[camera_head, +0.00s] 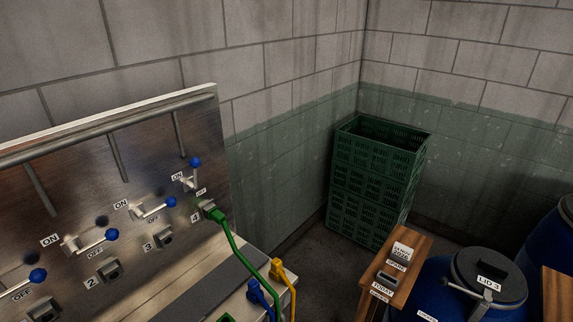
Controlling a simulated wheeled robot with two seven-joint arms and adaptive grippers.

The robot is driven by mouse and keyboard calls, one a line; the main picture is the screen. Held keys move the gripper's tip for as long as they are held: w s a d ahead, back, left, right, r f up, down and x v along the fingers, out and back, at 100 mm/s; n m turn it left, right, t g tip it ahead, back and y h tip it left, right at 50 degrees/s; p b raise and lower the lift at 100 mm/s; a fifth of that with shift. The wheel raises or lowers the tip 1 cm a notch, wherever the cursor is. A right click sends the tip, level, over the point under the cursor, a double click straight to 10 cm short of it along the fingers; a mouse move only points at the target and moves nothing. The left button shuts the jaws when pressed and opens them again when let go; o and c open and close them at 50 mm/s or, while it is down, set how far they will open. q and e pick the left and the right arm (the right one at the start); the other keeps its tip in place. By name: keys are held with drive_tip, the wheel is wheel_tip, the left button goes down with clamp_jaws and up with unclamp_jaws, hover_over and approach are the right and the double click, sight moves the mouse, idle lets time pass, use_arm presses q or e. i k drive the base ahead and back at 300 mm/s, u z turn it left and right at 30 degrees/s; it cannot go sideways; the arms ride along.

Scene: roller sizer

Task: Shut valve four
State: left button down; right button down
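Valve four's lever with a blue knob (195,161) is at the right end of the steel panel (140,150), above the socket labelled 4. Its handle points up, between an ON label on its left and an OFF label below right. The lever above socket 3 (170,202) points to the right, as do the lever above socket 2 (111,234) and the far-left lever (38,275). A green plug (213,212) with a green hose sits at socket 4. Neither of my grippers is in view.
The green hose (250,257) hangs in front of the panel's right end. Blue (258,294) and yellow (283,272) connectors sit on the bench edge. Green crates (370,190) stand in the corner. A wooden stand (406,270) and blue drums (440,275) are at lower right.

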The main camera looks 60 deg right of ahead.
sight(195, 162)
drive_tip(key=z, duration=2.25)
drive_tip(key=k, duration=0.8)
drive_tip(key=u, duration=0.9)
